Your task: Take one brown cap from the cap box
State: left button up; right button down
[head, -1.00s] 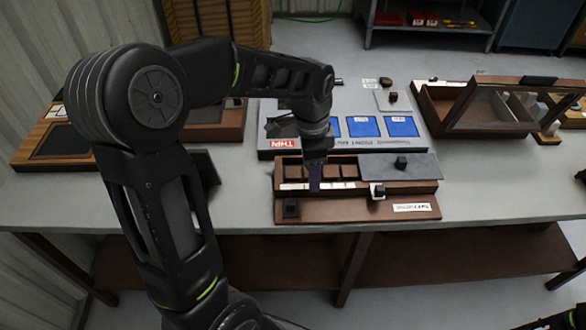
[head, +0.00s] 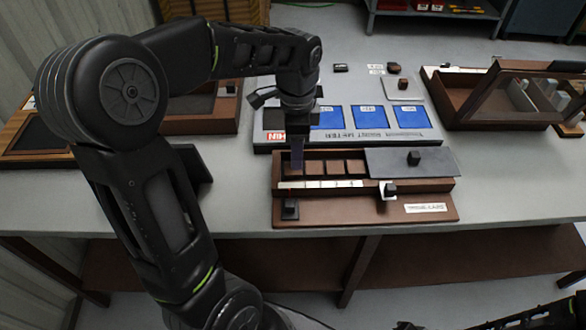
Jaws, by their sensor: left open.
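The cap box (head: 440,186) is a long brown box on the grey bench, with a row of compartments and a pale strip of labels along the front. Square brown caps (head: 334,167) show in its compartments. A grey lid (head: 395,160) with a black knob covers its right part. My left gripper (head: 297,163) points down over the leftmost compartment and is open. Its fingers partly hide that compartment, and I cannot tell whether they touch a cap. My right gripper is not in view; only dark parts of my own show at the lower right.
Behind the box lies a grey board with blue squares (head: 368,117). A brown case with a tilted clear lid (head: 450,98) stands at the right, and brown trays (head: 205,127) at the left. A black block (head: 290,209) sits on the box's front ledge. Bare bench lies at right front.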

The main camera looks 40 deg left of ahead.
pick_arm(q)
jog(key=shift+f, duration=0.2)
notch_tip(320, 180, down, 5)
jog(key=shift+s+a+f, duration=0.1)
jog(key=shift+s+a, duration=0.05)
dwell(0.3)
jog(key=shift+c, duration=0.2)
dwell(0.3)
jog(key=c, duration=1)
jog(key=shift+c, duration=0.2)
notch_tip(320, 180, up, 10)
dwell(0.5)
